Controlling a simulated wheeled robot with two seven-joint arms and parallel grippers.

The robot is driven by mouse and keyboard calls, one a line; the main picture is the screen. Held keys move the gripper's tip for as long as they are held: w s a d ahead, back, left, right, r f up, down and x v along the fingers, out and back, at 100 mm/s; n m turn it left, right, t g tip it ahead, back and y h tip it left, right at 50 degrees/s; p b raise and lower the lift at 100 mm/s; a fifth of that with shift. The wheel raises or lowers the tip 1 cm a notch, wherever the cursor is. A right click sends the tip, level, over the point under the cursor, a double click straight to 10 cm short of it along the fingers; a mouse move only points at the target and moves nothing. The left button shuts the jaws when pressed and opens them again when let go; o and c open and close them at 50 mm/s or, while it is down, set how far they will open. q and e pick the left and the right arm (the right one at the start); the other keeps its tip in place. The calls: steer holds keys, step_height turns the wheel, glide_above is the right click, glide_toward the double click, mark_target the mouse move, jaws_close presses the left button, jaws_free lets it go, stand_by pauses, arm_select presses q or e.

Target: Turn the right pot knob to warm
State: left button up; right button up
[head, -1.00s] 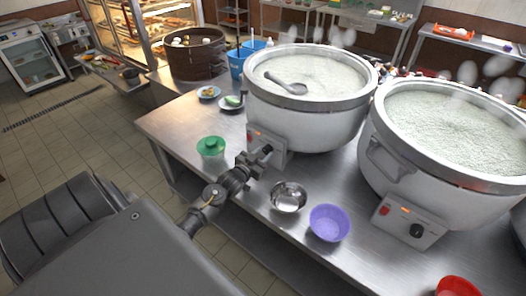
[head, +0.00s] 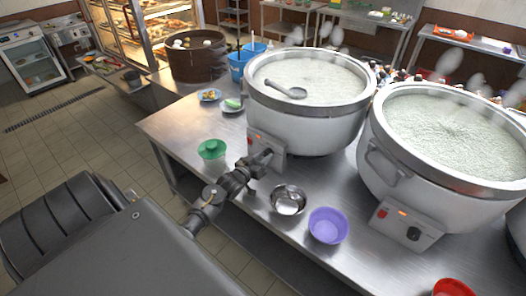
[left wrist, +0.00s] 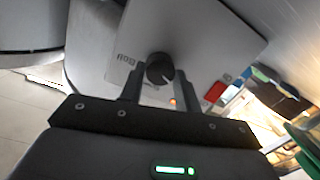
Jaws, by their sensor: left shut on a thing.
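Two big white stockpots of congee stand on the steel counter: a left pot (head: 310,125) and a right pot (head: 385,200). The right pot's control box has a red switch, a small orange light and a dark knob (head: 414,233), with no gripper near it. My left gripper (head: 262,160) is at the left pot's control box (head: 252,139). In the left wrist view its fingers (left wrist: 160,82) are on either side of a round dark knob (left wrist: 160,68) with a pale pointer line. The word "Boil" shows upside down beside it, and a red switch (left wrist: 215,92) is nearby. My right gripper is out of view.
A metal bowl (head: 288,200) and a purple bowl (head: 328,225) stand in front of the pots. A green container (head: 211,149) is left of my gripper. A red bowl (head: 453,288) is at the bottom right. A ladle (head: 287,90) lies in the left pot.

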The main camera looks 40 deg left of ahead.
arm_select(q)
steer(key=o, duration=1)
steer(key=shift+c, duration=0.2)
steer(key=shift+s, duration=0.1)
steer(key=s+b, duration=0.2)
steer(key=s, duration=0.8)
steer(key=shift+s+d+r, duration=0.25)
steer(key=shift+s+r, duration=0.05)
steer(key=shift+r, duration=0.1)
